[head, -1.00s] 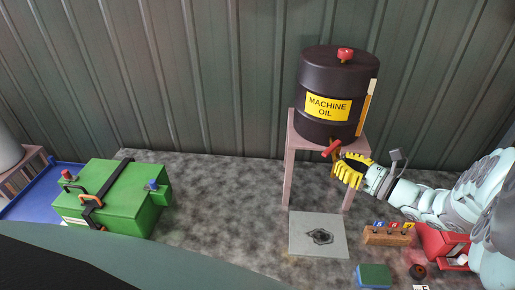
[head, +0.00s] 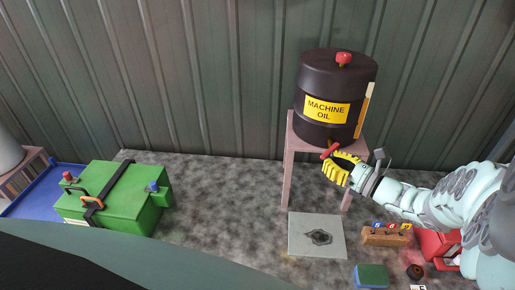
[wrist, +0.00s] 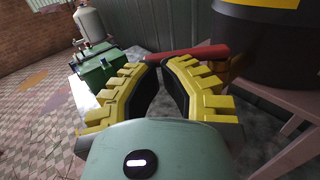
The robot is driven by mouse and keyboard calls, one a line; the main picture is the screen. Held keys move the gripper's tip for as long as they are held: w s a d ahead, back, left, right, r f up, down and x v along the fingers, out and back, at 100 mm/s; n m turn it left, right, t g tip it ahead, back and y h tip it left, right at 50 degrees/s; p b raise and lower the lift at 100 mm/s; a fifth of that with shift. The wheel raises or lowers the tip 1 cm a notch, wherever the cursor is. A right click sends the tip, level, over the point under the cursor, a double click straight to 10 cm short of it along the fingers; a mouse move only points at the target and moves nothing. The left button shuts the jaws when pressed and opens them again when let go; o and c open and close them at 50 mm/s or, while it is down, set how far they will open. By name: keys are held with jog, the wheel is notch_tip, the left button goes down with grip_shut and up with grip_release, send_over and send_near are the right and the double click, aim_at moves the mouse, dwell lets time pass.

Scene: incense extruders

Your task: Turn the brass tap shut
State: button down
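The brass tap (wrist: 236,66) is at the bottom of the black machine oil drum (head: 312,80), and its body is mostly hidden behind my gripper in the head view. Its red lever handle (head: 330,150) points sideways off the tap. In the wrist view the red handle (wrist: 185,54) lies across, just beyond my fingertips. My gripper (wrist: 158,66) has yellow ridged fingers with dark pads and a gap between the tips. In the head view my gripper (head: 338,163) is right by the handle; I cannot tell whether it touches.
The drum stands on a pinkish stand (head: 289,160). A grey plate with a dark stain (head: 303,247) lies on the floor below. A green box (head: 115,205) is at left. A wooden block with coloured tags (head: 380,238) and a red object (head: 437,243) are at lower right.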

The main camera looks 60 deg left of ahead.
aim_at(322, 157)
jog(key=shift+s+a+r+m+t+p, duration=0.1)
jog(key=shift+m+t+p, duration=0.25)
jog(key=shift+t+p, duration=0.2)
jog(key=shift+s+a+r+m+t+p, duration=0.1)
jog(key=shift+m+t+p, duration=0.25)
jog(key=shift+t+p, duration=0.2)
jog(key=shift+s+a+m+t+p, duration=0.1)
jog(key=shift+a+m+t+p, duration=0.2)
jog(key=shift+m+t+p, duration=0.45)
jog(key=shift+s+a+m+t+p, duration=0.1)
jog(key=shift+a+m+t+p, duration=0.25)
jog(key=shift+t, duration=0.7)
jog(key=shift+a+m+t+p, duration=0.25)
jog(key=shift+m+t+p, duration=0.35)
jog(key=shift+t, duration=0.3)
jog(key=shift+s+a+f+m+t, duration=0.2)
jog(key=shift+a+m+t, duration=0.15)
jog(key=shift+t, duration=0.25)
jog(key=m+t+h+b, duration=0.1)
jog(key=a+m+t+b, duration=0.1)
jog(key=t, duration=0.1)
jog(key=a+m+t+h+b, duration=0.1)
jog(key=t, duration=0.1)
jog(key=shift+w+a+m+h+b, duration=0.2)
jog(key=shift+a+m+h+b, duration=0.05)
jog(key=shift+m+h+b, duration=0.1)
jog(key=shift+a, duration=0.15)
jog(key=shift+s, duration=0.1)
